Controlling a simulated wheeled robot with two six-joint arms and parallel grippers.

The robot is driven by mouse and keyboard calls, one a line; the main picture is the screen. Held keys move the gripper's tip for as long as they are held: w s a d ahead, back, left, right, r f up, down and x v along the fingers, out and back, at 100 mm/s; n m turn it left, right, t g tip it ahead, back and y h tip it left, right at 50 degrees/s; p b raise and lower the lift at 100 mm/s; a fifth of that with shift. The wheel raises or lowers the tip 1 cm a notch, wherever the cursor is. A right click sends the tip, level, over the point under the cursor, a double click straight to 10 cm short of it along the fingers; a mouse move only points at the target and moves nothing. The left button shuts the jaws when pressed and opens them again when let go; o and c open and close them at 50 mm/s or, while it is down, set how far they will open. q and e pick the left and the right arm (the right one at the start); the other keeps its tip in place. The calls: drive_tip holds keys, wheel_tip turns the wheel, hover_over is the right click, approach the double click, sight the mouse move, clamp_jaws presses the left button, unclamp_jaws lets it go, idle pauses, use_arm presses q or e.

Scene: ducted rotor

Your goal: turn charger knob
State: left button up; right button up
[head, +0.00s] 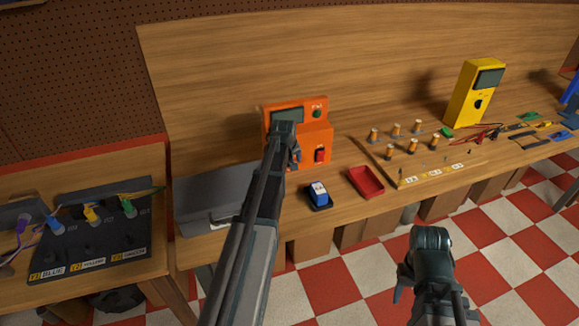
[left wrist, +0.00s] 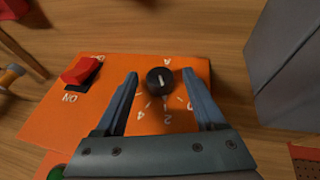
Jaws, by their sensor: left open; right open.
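The orange charger (head: 318,133) stands on the wooden bench, with a dark display and a green button on its upper part. In the left wrist view its orange panel (left wrist: 115,70) shows the round black knob (left wrist: 159,82) with a pale pointer line and white numbers around it. My left gripper (left wrist: 159,74) is open, one finger on each side of the knob, with visible gaps to it. In the head view my left gripper (head: 284,146) hides the knob. My right gripper (head: 430,262) is open and empty over the floor in front of the bench.
A red rocker switch (left wrist: 82,71) sits beside the knob. A grey box (head: 213,200), a blue-and-white block (head: 319,196) and a red tray (head: 367,181) lie near the charger. A yellow meter (head: 465,98) stands farther right.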

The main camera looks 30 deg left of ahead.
use_arm(q)
clamp_jaws()
idle(0.3)
